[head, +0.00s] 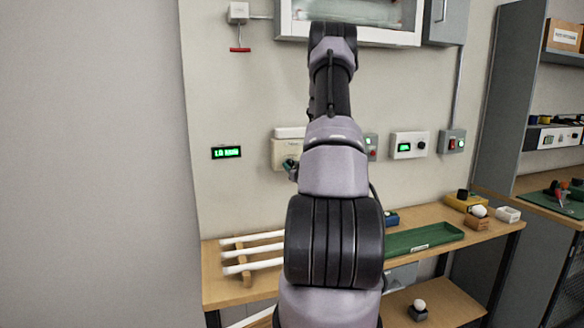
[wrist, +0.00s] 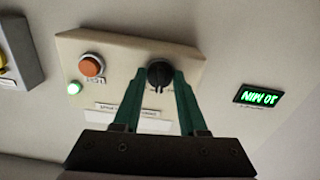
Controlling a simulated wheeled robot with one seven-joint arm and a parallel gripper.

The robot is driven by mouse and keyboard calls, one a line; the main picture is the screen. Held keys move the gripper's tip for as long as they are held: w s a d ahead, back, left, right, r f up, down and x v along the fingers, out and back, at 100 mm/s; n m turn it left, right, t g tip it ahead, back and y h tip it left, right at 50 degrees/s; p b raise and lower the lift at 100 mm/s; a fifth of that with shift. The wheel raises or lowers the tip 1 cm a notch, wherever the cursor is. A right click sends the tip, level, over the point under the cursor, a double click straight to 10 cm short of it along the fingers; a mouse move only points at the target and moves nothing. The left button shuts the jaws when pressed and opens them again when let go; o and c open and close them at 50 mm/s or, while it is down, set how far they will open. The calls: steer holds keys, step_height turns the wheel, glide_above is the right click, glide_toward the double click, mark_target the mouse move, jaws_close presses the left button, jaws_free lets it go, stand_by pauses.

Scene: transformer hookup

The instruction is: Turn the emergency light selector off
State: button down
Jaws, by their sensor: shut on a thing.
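The emergency light selector (wrist: 159,72) is a black round knob on a cream box in the wrist view. The box (wrist: 200,64) also carries an orange-red button (wrist: 92,64), a lit green lamp (wrist: 74,88) and a label strip. My gripper (wrist: 161,82) has its green fingers on either side of the knob and is shut on it. In the head view the cream box (head: 281,152) is partly hidden by my arm, and a green finger of my gripper (head: 290,164) shows at its lower edge. The knob's marking is too small to read.
A display with green characters (head: 226,152) hangs left of the box. Other control boxes (head: 409,145) are on the wall to the right. Below, a wooden bench (head: 435,212) holds white tubes (head: 252,252) and a green tray (head: 424,238).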

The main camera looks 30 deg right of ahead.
steer(key=n, duration=0.6)
steer(key=shift+n, duration=0.4)
stand_by(0.4)
steer(key=shift+c, duration=2.3)
jaws_free()
steer(key=shift+s, duration=0.1)
steer(key=v, duration=1)
steer(key=shift+s, duration=0.3)
